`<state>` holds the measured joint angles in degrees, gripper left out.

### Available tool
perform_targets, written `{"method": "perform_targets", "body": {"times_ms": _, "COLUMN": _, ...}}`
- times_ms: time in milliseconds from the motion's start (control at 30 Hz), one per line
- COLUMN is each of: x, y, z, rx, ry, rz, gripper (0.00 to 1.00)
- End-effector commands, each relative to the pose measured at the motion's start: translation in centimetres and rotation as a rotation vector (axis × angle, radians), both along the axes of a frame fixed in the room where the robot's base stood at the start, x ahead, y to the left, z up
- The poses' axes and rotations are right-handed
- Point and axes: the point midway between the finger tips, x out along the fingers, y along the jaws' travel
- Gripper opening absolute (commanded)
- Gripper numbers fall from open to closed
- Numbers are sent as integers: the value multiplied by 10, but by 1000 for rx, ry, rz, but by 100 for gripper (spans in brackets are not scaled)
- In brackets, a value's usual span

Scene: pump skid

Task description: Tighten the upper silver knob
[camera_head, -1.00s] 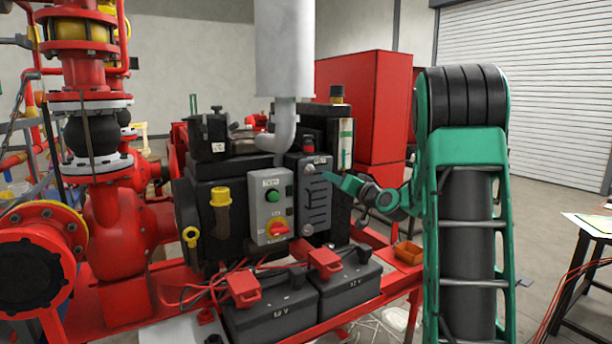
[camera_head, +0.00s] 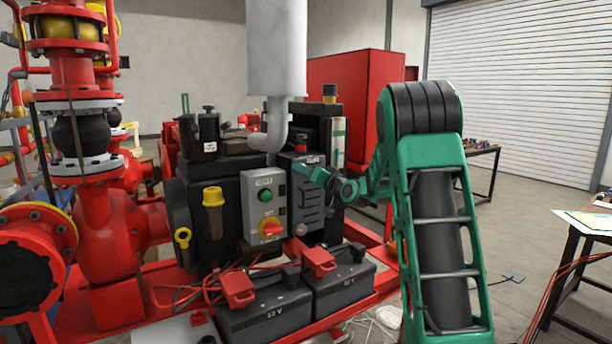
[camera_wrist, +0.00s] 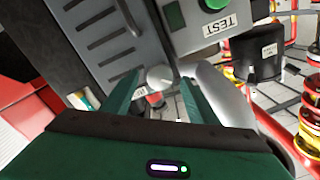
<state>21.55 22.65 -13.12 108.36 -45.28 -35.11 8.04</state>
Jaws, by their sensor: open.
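The upper silver knob (camera_wrist: 160,76) is a small round pale cap on the black engine panel (camera_wrist: 106,38), and it shows clearly in the wrist view. My gripper (camera_wrist: 159,82) is open, with one green finger on each side of the knob. The knob lies between the fingertips, with no clear grip on it. In the head view my gripper (camera_head: 312,174) is at the upper part of the same panel and covers most of the knob. A lower silver knob (camera_head: 300,230) sits below it on the panel and is free.
The grey control box (camera_head: 264,205), with a green button and a red-yellow switch, stands just left of the panel. A silver exhaust pipe (camera_head: 277,130) rises close above. Two black batteries (camera_head: 336,290) with red clamps sit below.

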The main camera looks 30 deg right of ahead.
Motion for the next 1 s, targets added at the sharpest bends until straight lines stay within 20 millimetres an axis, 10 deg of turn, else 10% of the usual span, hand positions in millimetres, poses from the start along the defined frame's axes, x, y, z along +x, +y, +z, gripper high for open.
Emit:
{"method": "perform_targets", "body": {"times_ms": 500, "x": 19, "y": 1, "z": 0, "rx": 0, "ry": 0, "rz": 0, "gripper": 53}}
{"method": "perform_targets", "body": {"times_ms": 700, "x": 19, "y": 0, "z": 0, "rx": 0, "ry": 0, "rz": 0, "gripper": 12}}
{"method": "perform_targets", "body": {"times_ms": 767, "x": 18, "y": -26, "z": -1, "rx": -2, "ry": 1, "rz": -11, "gripper": 12}}
{"method": "perform_targets", "body": {"times_ms": 1000, "x": 18, "y": -6, "z": -1, "rx": -5, "ry": 1, "rz": -8, "gripper": 13}}
